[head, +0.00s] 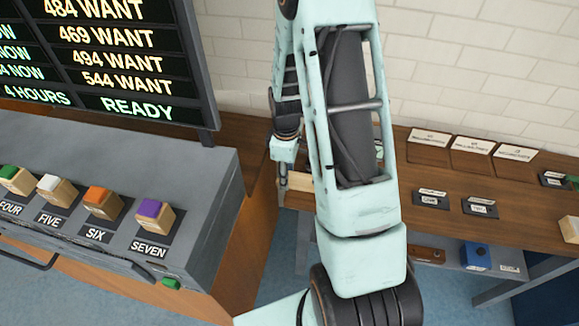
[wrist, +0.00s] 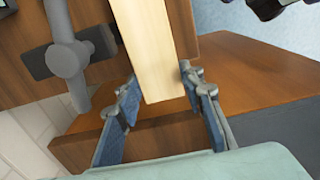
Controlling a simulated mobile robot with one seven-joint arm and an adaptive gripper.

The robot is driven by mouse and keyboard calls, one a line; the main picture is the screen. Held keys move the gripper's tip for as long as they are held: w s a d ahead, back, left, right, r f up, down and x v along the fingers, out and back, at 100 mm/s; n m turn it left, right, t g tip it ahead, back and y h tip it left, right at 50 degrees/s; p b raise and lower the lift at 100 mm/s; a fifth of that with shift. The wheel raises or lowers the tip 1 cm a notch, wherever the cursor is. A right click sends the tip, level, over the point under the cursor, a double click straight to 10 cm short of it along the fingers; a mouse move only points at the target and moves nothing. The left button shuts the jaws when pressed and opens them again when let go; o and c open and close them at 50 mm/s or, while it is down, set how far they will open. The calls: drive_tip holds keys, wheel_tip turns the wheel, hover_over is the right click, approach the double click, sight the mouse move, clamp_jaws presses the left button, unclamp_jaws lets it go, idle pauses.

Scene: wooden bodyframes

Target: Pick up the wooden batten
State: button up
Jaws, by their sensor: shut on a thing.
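The wooden batten (wrist: 152,42) is a pale, straight, square-edged bar in the wrist view. It runs from the top edge down between the fingers, and its near end shows. My gripper (wrist: 159,80) is shut on it, with a blue-padded finger on either side. In the head view my arm hides most of the gripper. A small pale wooden piece (head: 300,181) shows beside the wrist there, but I cannot tell whether it is the batten.
A grey console (head: 205,160) with coloured blocks stands at left below a display board (head: 110,55). A wooden bench (head: 455,185) with label cards lies at right along the brick wall. A blue box (head: 476,256) sits on the shelf below. A grey clamp-like fitting (wrist: 68,60) is near the batten.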

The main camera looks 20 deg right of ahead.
drive_tip(key=s+a+b, duration=0.2)
drive_tip(key=s+a, duration=0.5)
drive_tip(key=s, duration=0.4)
drive_tip(key=shift+s+a, duration=0.2)
drive_tip(key=shift+a, duration=0.15)
drive_tip(key=shift+s+a+r, duration=0.1)
drive_tip(key=shift+s, duration=0.05)
